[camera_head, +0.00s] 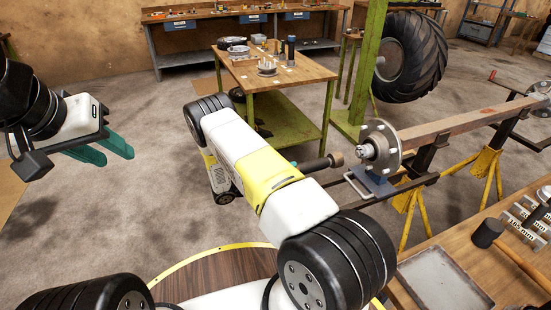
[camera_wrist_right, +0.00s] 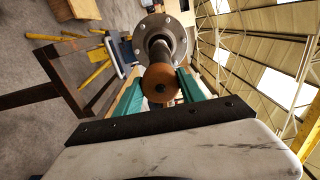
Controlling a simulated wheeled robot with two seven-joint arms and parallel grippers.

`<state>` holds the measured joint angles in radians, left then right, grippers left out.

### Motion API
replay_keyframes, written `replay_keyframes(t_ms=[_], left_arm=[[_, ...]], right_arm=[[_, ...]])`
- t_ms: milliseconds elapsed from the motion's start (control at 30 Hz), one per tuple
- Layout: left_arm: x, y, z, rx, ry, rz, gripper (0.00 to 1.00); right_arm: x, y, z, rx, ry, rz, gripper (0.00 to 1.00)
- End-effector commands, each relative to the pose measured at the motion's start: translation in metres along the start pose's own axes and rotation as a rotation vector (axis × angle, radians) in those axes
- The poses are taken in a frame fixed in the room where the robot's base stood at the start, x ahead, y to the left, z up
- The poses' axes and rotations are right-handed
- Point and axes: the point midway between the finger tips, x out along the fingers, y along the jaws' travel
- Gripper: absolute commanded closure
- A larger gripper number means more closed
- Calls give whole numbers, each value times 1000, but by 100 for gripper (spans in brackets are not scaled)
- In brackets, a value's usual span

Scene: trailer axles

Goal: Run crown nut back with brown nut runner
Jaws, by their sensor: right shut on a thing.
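The brown nut runner (camera_head: 318,165) points right toward the hub, with its brown end also in the right wrist view (camera_wrist_right: 161,84). My right gripper (camera_wrist_right: 161,88) is shut on it, one teal finger on each side; in the head view my arm mostly hides this gripper. The round grey hub (camera_head: 382,139) has a studded flange, and the crown nut (camera_head: 366,151) appears at its centre. A small gap shows between runner and nut in the head view. In the right wrist view the runner covers the nut. My left gripper (camera_head: 115,154) is open and empty, far left.
The hub sits on a rusty axle beam (camera_head: 460,128) on yellow stands (camera_head: 487,165). A bench (camera_head: 500,255) with a tray (camera_head: 440,285) and mallet (camera_head: 488,234) is at lower right. A green-legged table (camera_head: 270,75) stands behind my right arm. The floor at left is clear.

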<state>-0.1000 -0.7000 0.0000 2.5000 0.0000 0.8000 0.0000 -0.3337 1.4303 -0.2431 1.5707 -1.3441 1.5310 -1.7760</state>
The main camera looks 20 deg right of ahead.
Motion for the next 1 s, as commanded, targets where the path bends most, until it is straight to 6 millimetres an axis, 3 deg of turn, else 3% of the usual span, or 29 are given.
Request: replay_keyframes(t_ms=[1000], left_arm=[[0,0,0,0,0,0,64]], right_arm=[[48,-2,0,1,2,-6,100]])
